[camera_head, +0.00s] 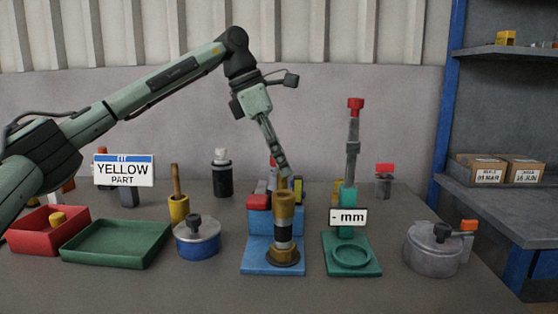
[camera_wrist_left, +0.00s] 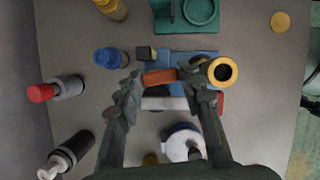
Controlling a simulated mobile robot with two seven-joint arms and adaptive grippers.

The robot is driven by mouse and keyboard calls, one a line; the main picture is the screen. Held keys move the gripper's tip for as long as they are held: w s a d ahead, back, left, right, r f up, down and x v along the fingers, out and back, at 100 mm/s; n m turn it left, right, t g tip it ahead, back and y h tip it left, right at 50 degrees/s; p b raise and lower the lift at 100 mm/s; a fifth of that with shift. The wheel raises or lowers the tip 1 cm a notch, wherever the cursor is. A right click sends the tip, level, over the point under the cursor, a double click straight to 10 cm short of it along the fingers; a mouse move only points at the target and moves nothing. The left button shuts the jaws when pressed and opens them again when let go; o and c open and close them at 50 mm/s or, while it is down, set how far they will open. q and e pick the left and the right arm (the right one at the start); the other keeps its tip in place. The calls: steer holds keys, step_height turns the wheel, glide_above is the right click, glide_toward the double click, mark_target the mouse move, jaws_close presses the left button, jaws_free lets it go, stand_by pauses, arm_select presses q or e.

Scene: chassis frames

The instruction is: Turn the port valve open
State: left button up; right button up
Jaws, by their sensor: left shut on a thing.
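My left gripper (camera_head: 280,168) comes down from above, over the blue stand (camera_head: 262,262) in the middle of the table. In the left wrist view my left gripper (camera_wrist_left: 162,76) has its fingertips on either end of an orange-brown bar (camera_wrist_left: 160,77), shut on it. The bar lies over the blue stand. A brass column (camera_head: 284,212) with dark and white bands stands upright on this stand; its round top (camera_wrist_left: 223,71) shows beside the right finger. No label marks a port valve, so I cannot tell which part it is. My right gripper is not in view.
A green press (camera_head: 350,268) with a "- mm" sign (camera_head: 347,217) stands right of the blue stand. A blue pot (camera_head: 198,244) stands left, a grey pot (camera_head: 433,255) right. Red (camera_head: 22,237) and green (camera_head: 120,262) trays lie at left. The front table edge is clear.

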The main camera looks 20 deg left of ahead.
arm_select(q)
steer(key=shift+n, duration=0.5)
steer(key=n, duration=0.1)
steer(key=n+t, duration=0.1)
steer(key=shift+d+n+y+b, duration=0.2)
steer(key=shift+n+y+b, duration=0.1)
steer(key=shift+y+b, duration=0.1)
steer(key=shift+d+n+t, duration=0.1)
steer(key=shift+n+t, duration=0.3)
steer(key=shift+n, duration=0.6)
steer(key=n+y, duration=0.1)
steer(key=n, duration=0.1)
steer(key=n+y+b, duration=0.1)
steer(key=n, duration=0.1)
steer(key=shift+w+d+t, duration=0.2)
steer(key=shift+t, duration=0.1)
steer(key=n, duration=0.1)
steer(key=n+y, duration=0.1)
steer(key=n, duration=0.1)
steer(key=shift+w+d+n, duration=0.1)
steer(key=shift+w+n, duration=0.05)
steer(key=shift+n, duration=0.15)
steer(key=shift+n+y, duration=0.3)
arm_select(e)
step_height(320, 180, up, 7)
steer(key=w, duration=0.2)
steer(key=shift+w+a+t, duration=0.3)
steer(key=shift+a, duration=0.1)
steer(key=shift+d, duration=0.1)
